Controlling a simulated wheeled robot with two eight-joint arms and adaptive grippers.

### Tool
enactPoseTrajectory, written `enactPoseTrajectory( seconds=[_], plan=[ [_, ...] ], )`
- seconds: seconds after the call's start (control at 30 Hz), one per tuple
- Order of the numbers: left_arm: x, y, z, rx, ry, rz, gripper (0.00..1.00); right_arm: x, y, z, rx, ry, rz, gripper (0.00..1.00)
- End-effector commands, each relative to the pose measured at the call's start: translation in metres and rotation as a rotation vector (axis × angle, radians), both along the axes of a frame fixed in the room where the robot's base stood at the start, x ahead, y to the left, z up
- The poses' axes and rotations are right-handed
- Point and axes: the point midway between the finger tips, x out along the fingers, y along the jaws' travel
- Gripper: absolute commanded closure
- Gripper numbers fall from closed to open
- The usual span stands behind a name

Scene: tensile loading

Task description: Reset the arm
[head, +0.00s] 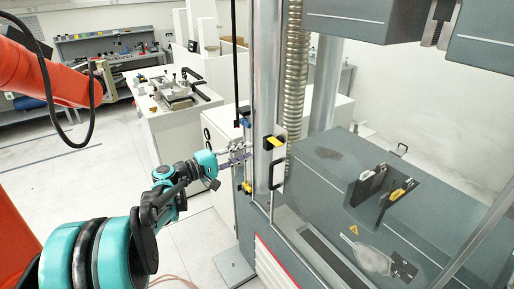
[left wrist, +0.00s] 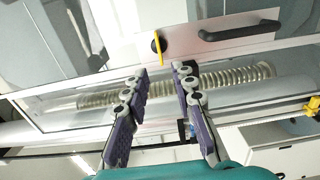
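My left arm comes in from the lower left with teal and black links. Its gripper (head: 240,156) is beside the edge of the tensile machine's door frame (head: 265,100), near a black handle (head: 277,173) and a yellow-black latch (head: 274,142). In the left wrist view the two purple-padded fingers (left wrist: 162,72) are spread apart with nothing between them. The handle (left wrist: 240,28) and the latch (left wrist: 158,46) lie beyond the fingertips in that view. Whether a fingertip touches the frame cannot be told. My right gripper is not in view.
The grey tensile machine (head: 420,215) fills the right side, with dark grips (head: 368,186) on its bed. A ribbed metal hose (head: 295,80) runs behind the frame. An orange arm (head: 45,75) shows at upper left. A white bench (head: 180,125) stands behind; pale floor (head: 70,190) is open at left.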

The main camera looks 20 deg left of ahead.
Motion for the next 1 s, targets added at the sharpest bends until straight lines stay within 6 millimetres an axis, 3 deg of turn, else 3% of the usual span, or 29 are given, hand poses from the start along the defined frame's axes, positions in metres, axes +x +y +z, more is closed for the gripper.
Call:
enactPoseTrajectory(
  seconds=[0.2,0.7,0.77,0.87,1.0],
  plan=[
    [-0.014,0.011,0.0,0.0,0.0,0.0,0.74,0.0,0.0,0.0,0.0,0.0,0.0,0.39],
    [-0.015,0.009,-0.001,0.005,0.003,-0.002,0.74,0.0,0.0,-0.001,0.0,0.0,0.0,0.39],
    [-0.018,0.001,-0.006,0.027,0.017,-0.008,0.74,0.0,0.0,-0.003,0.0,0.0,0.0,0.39],
    [-0.031,-0.03,-0.026,0.118,0.069,-0.031,0.74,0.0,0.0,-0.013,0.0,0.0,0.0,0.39],
    [-0.075,-0.088,-0.078,0.365,0.177,-0.084,0.74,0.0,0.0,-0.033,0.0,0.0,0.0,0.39]
  ],
)
